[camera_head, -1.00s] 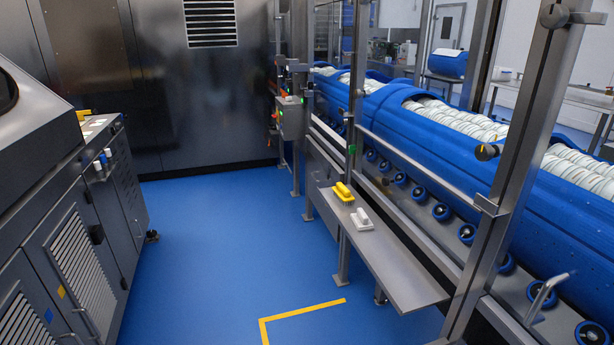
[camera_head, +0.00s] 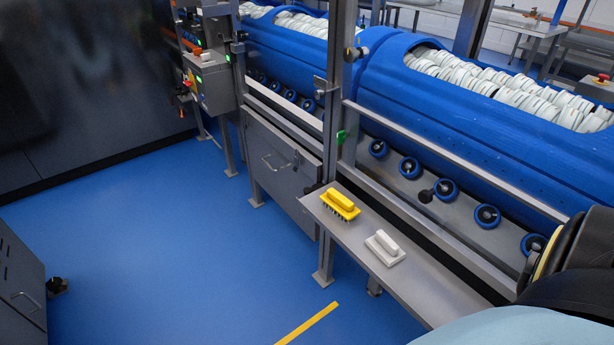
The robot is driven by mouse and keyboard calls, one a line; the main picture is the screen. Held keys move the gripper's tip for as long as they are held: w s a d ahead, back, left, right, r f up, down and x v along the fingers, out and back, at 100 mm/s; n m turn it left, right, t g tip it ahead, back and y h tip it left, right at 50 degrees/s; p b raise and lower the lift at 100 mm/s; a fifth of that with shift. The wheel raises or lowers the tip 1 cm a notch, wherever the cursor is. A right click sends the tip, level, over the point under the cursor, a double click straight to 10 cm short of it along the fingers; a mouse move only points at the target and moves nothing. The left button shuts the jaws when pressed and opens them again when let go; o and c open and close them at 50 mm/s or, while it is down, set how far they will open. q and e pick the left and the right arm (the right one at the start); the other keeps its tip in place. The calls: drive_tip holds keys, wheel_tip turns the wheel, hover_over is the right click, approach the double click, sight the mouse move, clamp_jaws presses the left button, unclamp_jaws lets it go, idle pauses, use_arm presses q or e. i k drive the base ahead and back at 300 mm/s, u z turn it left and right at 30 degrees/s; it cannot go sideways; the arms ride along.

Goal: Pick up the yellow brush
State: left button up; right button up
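The yellow brush (camera_head: 340,204) lies on a narrow grey metal shelf (camera_head: 408,284), near the shelf's far left end. It has a raised handle on top and dark bristles below. A white brush (camera_head: 385,247) of similar shape lies on the same shelf, nearer to me and to the right. Part of my own body shows at the lower right, but neither of my grippers is in view.
Behind the shelf run a metal rail and upright posts, then big blue tubs (camera_head: 440,125) full of white items above blue rollers (camera_head: 487,216). A control box (camera_head: 210,82) stands at the upper left. The blue floor (camera_head: 180,250) left of the shelf is clear.

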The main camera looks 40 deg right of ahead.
sight(340, 204)
drive_tip(key=i, duration=2.9)
drive_tip(key=z, duration=2.3)
